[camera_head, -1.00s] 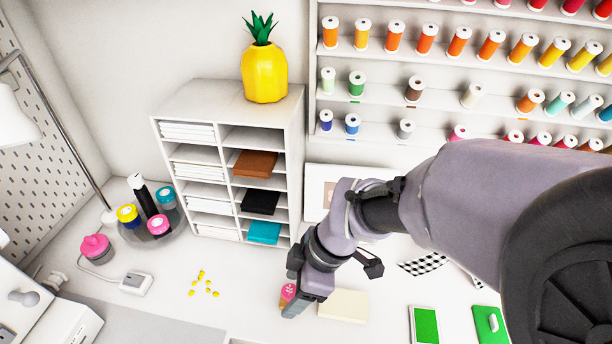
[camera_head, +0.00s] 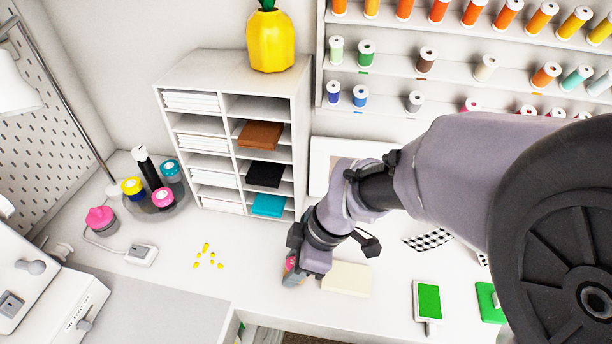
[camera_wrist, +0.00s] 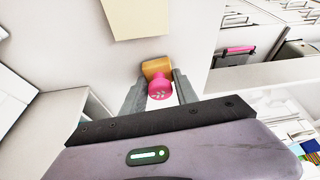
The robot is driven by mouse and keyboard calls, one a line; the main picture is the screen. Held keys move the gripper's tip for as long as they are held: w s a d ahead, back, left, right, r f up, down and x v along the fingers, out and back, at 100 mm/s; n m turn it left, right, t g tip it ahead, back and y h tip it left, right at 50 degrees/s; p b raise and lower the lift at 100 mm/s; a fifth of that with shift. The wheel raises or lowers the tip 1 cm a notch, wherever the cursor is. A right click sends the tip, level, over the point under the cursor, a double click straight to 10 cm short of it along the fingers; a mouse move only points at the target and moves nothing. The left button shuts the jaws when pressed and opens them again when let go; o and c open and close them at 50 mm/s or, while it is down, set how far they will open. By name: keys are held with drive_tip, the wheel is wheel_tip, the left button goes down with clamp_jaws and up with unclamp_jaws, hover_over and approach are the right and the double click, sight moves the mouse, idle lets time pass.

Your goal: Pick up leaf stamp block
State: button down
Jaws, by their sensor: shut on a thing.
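The leaf stamp block (camera_wrist: 159,70) has an orange-tan wooden body and a round pink top with a pale leaf mark. In the wrist view it sits between the two grey fingers of my gripper (camera_wrist: 160,82), which is shut on it. In the head view, my gripper (camera_head: 301,268) points down at the white worktop, and the pink part of the stamp (camera_head: 290,263) shows at its left side. The rest of the stamp is mostly hidden by the fingers. I cannot tell whether its base touches the worktop.
A cream block (camera_head: 347,279) lies close to the right of my gripper. Green pads (camera_head: 428,301) lie farther right. Yellow bits (camera_head: 207,256) are scattered to the left. A shelf unit (camera_head: 228,60) stands behind. The worktop's front edge is near.

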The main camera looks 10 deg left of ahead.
sight(289, 264)
wheel_tip(289, 264, up, 4)
drive_tip(key=shift+s+d+p, duration=0.1)
drive_tip(key=shift+s+p, duration=0.05)
drive_tip(key=shift+p, duration=0.85)
drive_tip(key=s+d+b, duration=0.5)
drive_tip(key=s+d, duration=0.3)
drive_tip(key=s, duration=0.5)
drive_tip(key=shift+s+d+r, duration=0.15)
drive_tip(key=shift+d+r, duration=0.05)
drive_tip(key=shift+r, duration=0.25)
drive_tip(key=c, duration=1.7)
unclamp_jaws()
clamp_jaws()
drive_tip(key=shift+r, duration=0.1)
